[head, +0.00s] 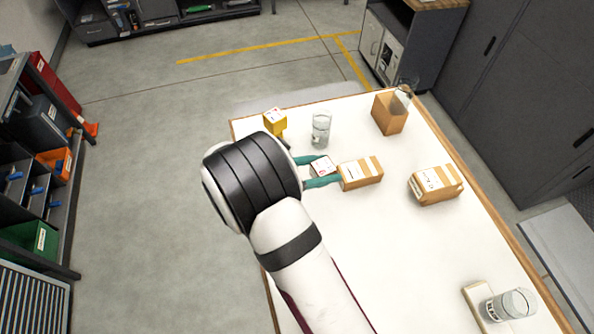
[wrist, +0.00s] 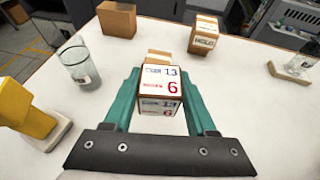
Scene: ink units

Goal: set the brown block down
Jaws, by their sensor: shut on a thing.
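The brown block (wrist: 160,88) carries white labels with red and blue print, including "13" and "6". It sits between the two teal fingers of my gripper (wrist: 160,105), which is shut on it. In the head view the block (head: 322,166) shows between the fingertips of my gripper (head: 320,171), over the white table (head: 405,255). I cannot tell whether its underside touches the table. A taped brown carton (head: 361,174) stands just beyond it; in the wrist view the block hides most of that carton.
A glass beaker (head: 321,130) and a yellow object (head: 275,121) stand near the far left edge. An open brown box (head: 390,113) is at the back, another carton (head: 436,185) to the right. A beaker (head: 508,305) is at the near right. The table's middle front is clear.

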